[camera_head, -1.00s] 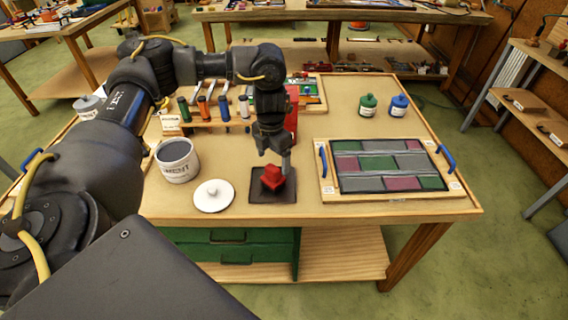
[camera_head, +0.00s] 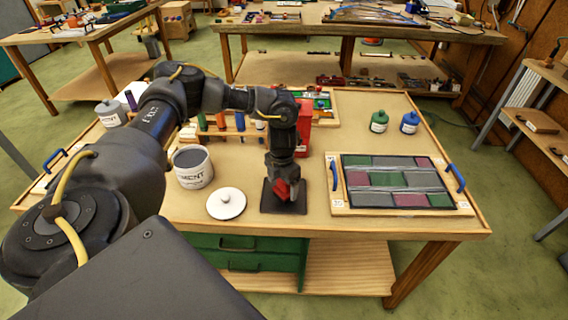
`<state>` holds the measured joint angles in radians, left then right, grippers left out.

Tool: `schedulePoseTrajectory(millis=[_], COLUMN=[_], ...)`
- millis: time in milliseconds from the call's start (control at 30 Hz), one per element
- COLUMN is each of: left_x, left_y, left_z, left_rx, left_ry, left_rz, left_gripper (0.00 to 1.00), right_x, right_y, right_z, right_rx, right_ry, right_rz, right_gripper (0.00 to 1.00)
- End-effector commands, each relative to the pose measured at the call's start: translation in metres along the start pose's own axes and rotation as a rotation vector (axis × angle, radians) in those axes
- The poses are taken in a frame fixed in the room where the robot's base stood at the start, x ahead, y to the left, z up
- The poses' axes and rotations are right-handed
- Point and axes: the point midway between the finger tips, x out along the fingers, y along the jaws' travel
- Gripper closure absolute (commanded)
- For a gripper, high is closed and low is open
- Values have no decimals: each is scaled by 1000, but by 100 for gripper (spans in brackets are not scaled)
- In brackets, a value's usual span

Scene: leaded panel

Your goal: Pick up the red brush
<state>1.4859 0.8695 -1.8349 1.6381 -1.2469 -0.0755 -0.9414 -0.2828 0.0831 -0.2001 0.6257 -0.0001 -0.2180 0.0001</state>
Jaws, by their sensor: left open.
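The red brush (camera_head: 282,191) stands on a dark square pad (camera_head: 291,207) near the front of the table. My left gripper (camera_head: 283,180) points down right at the brush, with its fingers around or just in front of the red part. The gripper hides much of the brush, and whether the fingers touch it cannot be told. The left gripper is open. My right gripper is not in view.
A cement tub (camera_head: 193,168) and its white lid (camera_head: 226,203) stand left of the pad. The leaded panel (camera_head: 395,183) in its tray lies to the right. A red box (camera_head: 303,128) stands behind my gripper.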

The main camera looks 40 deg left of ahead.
Motion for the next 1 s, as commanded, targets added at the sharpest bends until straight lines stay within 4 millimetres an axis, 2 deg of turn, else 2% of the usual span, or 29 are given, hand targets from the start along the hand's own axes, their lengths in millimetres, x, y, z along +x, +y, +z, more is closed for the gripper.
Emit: schedulePoseTrajectory(millis=[33, 200, 467, 567, 900, 1000], left_x=[4, 25, 29, 29, 29, 29], left_y=[0, 0, 0, 0, 0, 0], left_z=[1, 1, 2, 2, 2, 2], left_rx=[1, 1, 1, 1, 1, 1], left_ry=[4, 1, -1, -1, -1, -1], left_rz=[2, 1, 0, 0, 0, 0], left_gripper=[16, 16, 16, 27, 71, 73], right_x=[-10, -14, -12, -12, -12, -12], right_y=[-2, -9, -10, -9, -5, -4], right_z=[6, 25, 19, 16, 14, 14], right_rx=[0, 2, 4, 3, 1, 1], right_ry=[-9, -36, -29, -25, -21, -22], right_rz=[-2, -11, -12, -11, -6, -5], right_gripper=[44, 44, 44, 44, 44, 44])
